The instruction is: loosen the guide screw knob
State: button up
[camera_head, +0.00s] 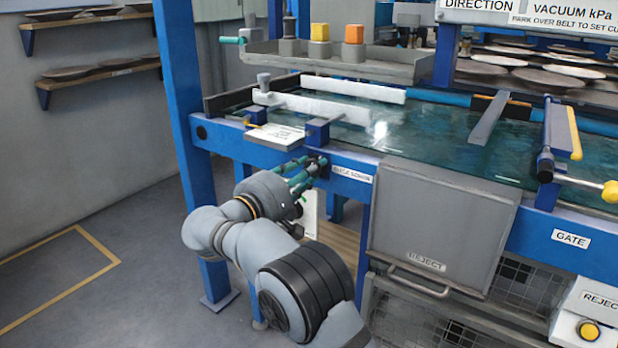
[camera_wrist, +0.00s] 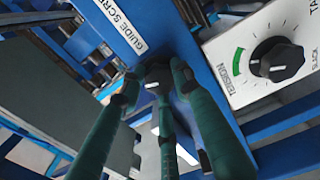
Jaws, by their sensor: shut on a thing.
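The guide screw knob is a small dark knob (camera_wrist: 155,75) with a pale mark, on the blue front rail beside the "GUIDE SCREW" label (camera_wrist: 122,27). In the head view the label (camera_head: 352,174) shows just right of my gripper (camera_head: 311,166), and the knob is mostly hidden by the fingers. My gripper has teal fingers, which also show in the wrist view (camera_wrist: 157,80). They reach up to the rail and are closed around the knob from several sides. Whether the knob has turned cannot be told.
A white tension panel with a black dial (camera_wrist: 277,60) sits close to the fingers on the right in the wrist view. A grey reject chute (camera_head: 440,225) with a handle stands right of my arm. The belt (camera_head: 430,128) lies above the rail. Floor at left is clear.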

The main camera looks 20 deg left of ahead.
jog(key=shift+a+m, duration=0.25)
jog(key=shift+m, duration=0.05)
dwell(0.4)
jog(key=o, duration=0.9)
jog(key=shift+o, duration=1.2)
jog(key=shift+d, duration=0.1)
jog(key=v, duration=1.2)
